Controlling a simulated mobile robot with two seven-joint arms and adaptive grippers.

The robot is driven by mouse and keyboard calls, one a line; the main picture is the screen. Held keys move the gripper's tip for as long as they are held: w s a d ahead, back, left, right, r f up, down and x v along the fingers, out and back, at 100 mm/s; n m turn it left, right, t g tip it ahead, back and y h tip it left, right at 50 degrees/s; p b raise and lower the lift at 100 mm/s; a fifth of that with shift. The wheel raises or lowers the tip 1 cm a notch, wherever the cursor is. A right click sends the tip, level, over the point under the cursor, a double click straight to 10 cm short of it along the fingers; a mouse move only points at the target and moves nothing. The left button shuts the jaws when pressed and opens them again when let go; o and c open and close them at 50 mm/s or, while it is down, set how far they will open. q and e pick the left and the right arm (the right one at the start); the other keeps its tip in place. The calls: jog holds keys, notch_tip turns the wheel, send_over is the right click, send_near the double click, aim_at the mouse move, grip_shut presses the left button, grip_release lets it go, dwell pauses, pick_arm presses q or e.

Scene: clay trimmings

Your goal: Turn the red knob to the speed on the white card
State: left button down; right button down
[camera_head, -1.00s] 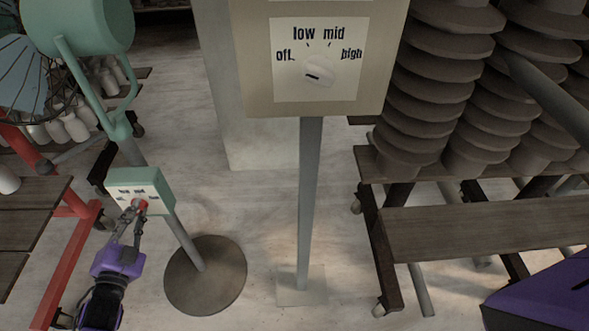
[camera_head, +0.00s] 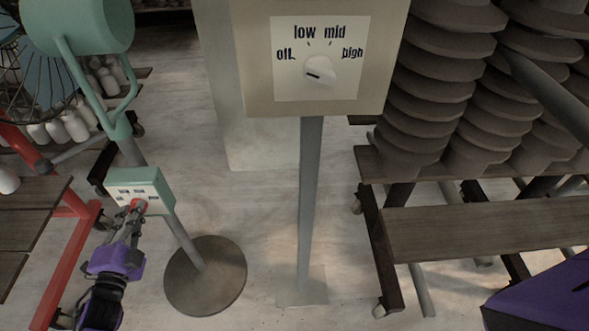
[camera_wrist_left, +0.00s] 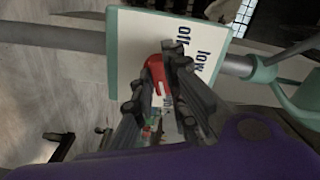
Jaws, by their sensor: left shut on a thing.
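The red knob (camera_head: 138,205) sits on a small green control box (camera_head: 168,196) with a white dial face, on the stand of a green fan. My left gripper (camera_head: 136,210) is shut on it. A white card (camera_head: 345,88) on a beige box shows off, low, mid and high around a white knob (camera_head: 320,72). Its dark mark points left, nearest "off".
The fan's round base (camera_head: 205,277) stands on the floor. The beige box's grey post (camera_head: 309,200) is to its right. A dark wooden table (camera_head: 30,215) with a red frame is at left. A rack of stacked discs (camera_head: 420,90) and shelves fill the right.

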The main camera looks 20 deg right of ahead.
jog(key=shift+w, duration=0.15)
pick_arm(q)
jog(key=c, duration=2)
grip_release()
jog(key=v, duration=1.2)
pick_arm(e)
jog(key=w, duration=0.2)
jog(key=shift+w+a+r+t, duration=0.15)
jog(key=shift+w+a+t, duration=0.15)
jog(key=shift+s, duration=0.2)
